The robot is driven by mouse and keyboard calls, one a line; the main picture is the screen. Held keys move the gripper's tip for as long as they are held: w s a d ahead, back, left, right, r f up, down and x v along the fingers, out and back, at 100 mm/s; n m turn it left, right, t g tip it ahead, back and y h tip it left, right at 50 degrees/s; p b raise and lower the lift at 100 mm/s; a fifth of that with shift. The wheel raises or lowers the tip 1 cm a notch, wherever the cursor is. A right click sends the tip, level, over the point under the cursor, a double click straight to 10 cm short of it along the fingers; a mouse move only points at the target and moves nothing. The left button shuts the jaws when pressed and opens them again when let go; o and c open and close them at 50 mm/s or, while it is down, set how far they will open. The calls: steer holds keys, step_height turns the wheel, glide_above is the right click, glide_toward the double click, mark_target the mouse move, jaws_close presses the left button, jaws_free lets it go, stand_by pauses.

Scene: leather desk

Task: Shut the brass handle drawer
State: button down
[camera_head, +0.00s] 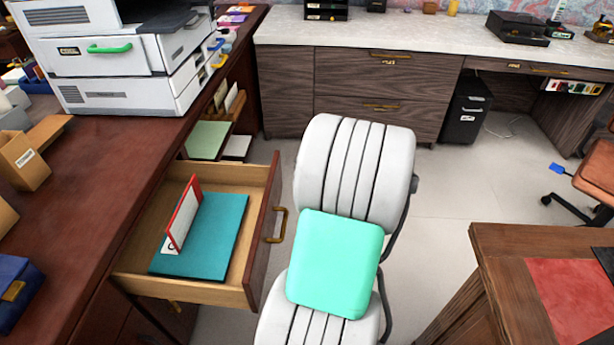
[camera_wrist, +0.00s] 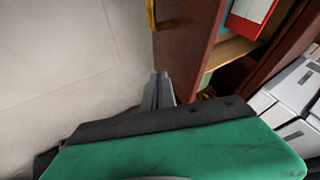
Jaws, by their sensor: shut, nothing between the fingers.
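The brass-handled drawer (camera_head: 250,283) stands pulled out of the dark red desk in the head view. Its brass handle (camera_head: 277,226) is on the front panel, facing right. In the wrist view, my gripper (camera_wrist: 160,76) is shut and empty, beside one end of the brown drawer front (camera_wrist: 182,45). I cannot tell whether the fingertips touch it. The handle (camera_wrist: 151,14) shows at the top edge of that view. My gripper is not in the head view.
A white chair (camera_head: 330,165) with a mint cushion (camera_head: 335,262) stands close to the right of the drawer. White printers (camera_head: 120,60) sit on the desk (camera_head: 90,180). A shelf with a green folder (camera_head: 208,139) lies behind the drawer. Pale floor (camera_wrist: 60,60) is clear left in the wrist view.

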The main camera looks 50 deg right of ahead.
mark_target(276, 187)
steer(key=shift+w+a+f, duration=0.35)
steer(key=shift+w+a, duration=0.05)
steer(key=shift+w, duration=0.4)
steer(key=shift+w+a+f, duration=0.35)
steer(key=shift+w+a, duration=0.1)
steer(key=shift+w, duration=0.35)
steer(key=shift+w+a+f, duration=0.35)
steer(key=shift+w+a, duration=0.05)
steer(key=shift+w, duration=0.4)
